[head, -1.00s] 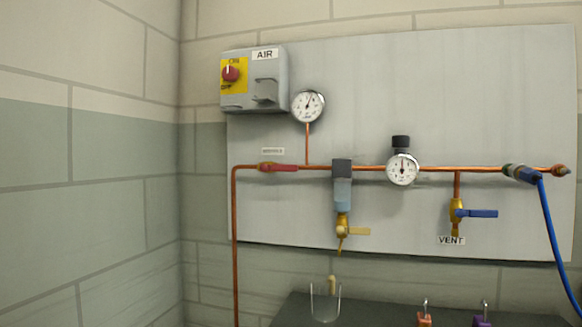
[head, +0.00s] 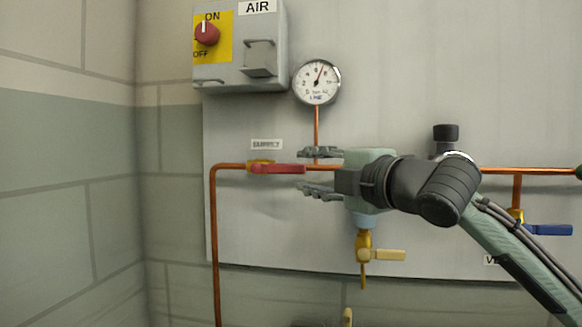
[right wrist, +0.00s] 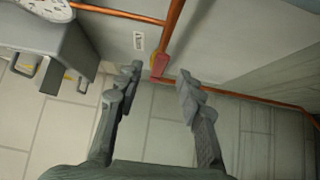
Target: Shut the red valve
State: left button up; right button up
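The red valve has a red lever (head: 278,169) on a brass body in the horizontal copper pipe on the wall panel. Its lever lies along the pipe, pointing right. My right gripper (head: 304,171) is open and empty, coming from the right. Its fingers are spread above and below the pipe line at the lever's right end. In the right wrist view the red lever (right wrist: 164,64) shows beyond and between the open fingertips (right wrist: 159,76). I cannot tell whether a finger touches it. My left gripper is not in view.
A pressure gauge (head: 317,82) stands above the pipe. A grey AIR switch box (head: 241,68) hangs at upper left. A yellow-handled drain valve (head: 380,255) hangs below my right gripper, and a blue-handled valve (head: 546,230) is at right. My right arm hides part of the pipe.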

aim_at(293, 170)
jog(key=x, duration=0.6)
jog(key=shift+w+a+p, duration=0.1)
jog(key=shift+p, duration=0.3)
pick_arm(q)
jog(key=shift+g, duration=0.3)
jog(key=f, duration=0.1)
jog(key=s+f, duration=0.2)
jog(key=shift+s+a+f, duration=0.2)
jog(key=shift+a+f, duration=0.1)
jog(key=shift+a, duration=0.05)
pick_arm(e)
jog(key=shift+c, duration=0.3)
grip_shut()
